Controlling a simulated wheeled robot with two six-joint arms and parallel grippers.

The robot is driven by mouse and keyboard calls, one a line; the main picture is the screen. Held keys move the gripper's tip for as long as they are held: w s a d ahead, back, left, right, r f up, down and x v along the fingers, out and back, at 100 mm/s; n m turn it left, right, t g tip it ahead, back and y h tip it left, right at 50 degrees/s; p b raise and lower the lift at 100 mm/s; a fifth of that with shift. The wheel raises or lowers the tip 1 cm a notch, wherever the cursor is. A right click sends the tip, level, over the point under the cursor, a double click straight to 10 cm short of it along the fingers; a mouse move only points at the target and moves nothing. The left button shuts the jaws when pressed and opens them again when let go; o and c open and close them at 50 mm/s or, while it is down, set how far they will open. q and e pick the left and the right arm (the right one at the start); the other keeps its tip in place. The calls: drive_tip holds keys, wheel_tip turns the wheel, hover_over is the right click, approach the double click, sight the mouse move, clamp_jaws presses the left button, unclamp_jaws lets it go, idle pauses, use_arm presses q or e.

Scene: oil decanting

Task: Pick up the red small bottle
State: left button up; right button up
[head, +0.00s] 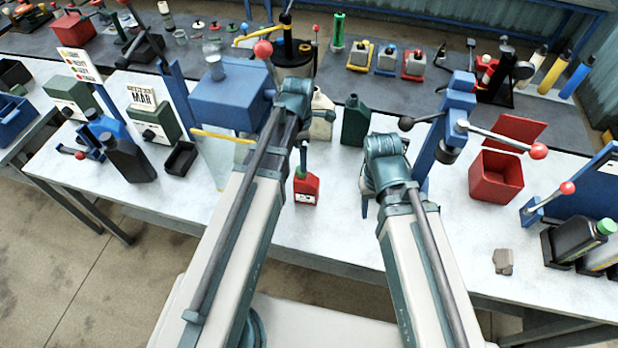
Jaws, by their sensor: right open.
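The red small bottle (307,190) stands upright on the white tabletop near the middle of the head view. It has a pale label low on its front and a green neck at its upper left. My right gripper (371,196) is to the right of the bottle, apart from it, mostly hidden under its own wrist; it is open and holds nothing that I can see.
A dark green bottle (355,121) and a cream bottle (321,116) stand behind the red one. A blue press (457,110) and an open red box (496,176) are at right. A blue box (230,96) is at left. The tabletop in front is mostly clear.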

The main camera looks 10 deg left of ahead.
sight(302, 178)
use_arm(q)
drive_tip(key=shift+w, duration=0.15)
drive_tip(key=shift+s+f+b, duration=0.2)
drive_tip(key=shift+f+b, duration=0.05)
drive_tip(key=shift+b, duration=0.15)
wheel_tip(302, 178, down, 8)
drive_tip(key=b, duration=0.8)
drive_tip(key=shift+w, duration=0.1)
drive_tip(key=shift+f, duration=0.1)
drive_tip(key=f+b, duration=0.5)
drive_tip(key=shift+w+d, duration=0.1)
drive_tip(key=shift+w, duration=0.25)
drive_tip(key=c, duration=1.5)
